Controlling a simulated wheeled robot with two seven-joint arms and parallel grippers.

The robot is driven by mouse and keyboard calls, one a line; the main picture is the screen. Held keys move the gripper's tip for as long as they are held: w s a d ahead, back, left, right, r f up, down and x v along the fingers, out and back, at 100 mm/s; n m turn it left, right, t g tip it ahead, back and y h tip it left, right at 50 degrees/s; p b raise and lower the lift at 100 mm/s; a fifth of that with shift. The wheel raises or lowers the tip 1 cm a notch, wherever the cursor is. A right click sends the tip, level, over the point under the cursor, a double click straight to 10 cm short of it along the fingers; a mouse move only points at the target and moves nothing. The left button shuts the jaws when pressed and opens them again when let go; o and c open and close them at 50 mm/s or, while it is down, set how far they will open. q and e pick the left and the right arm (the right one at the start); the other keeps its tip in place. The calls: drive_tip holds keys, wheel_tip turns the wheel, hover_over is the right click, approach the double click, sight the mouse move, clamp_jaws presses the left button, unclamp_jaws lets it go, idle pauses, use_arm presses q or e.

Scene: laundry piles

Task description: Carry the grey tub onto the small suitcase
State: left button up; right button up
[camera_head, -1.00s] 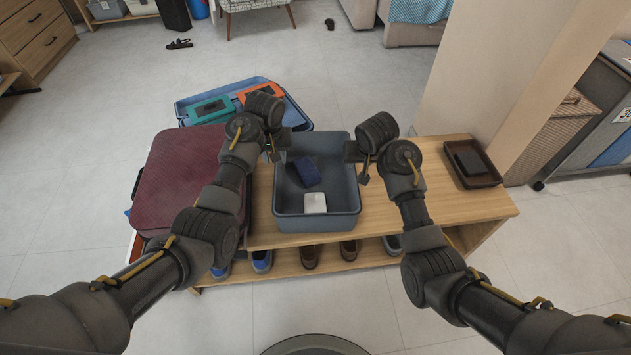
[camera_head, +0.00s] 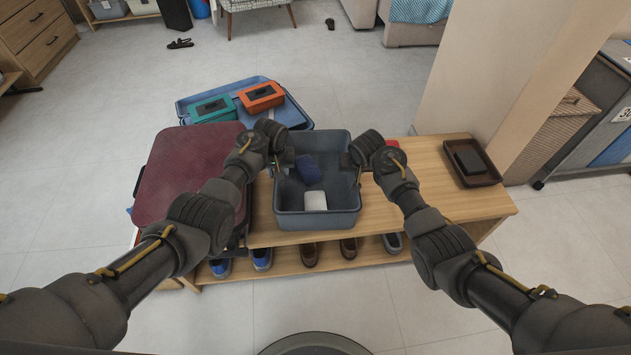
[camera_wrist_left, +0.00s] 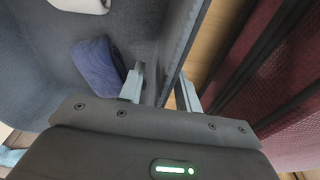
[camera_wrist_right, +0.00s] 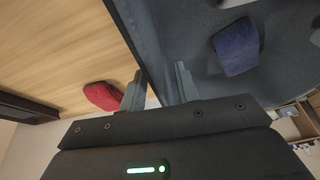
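The grey tub (camera_head: 316,220) stands on the wooden bench and holds a dark blue folded cloth (camera_head: 308,170) and a white item (camera_head: 315,200).
A blue tray (camera_head: 298,108) with a teal box (camera_head: 213,109) and an orange box (camera_head: 262,96) lies behind the suitcase. A red item (camera_head: 392,143) and a dark brown tray (camera_head: 472,170) are on the bench. Several shoes (camera_head: 309,254) stand on its lower shelf.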

use_arm(q)
drive_tip(key=shift+w+f, duration=0.1)
drive_tip(key=shift+f, duration=0.4)
use_arm(e)
drive_tip(key=shift+w+f, duration=0.2)
drive_tip(key=shift+f, duration=0.3)
use_arm(q)
clamp_jaws()
use_arm(e)
clamp_jaws()
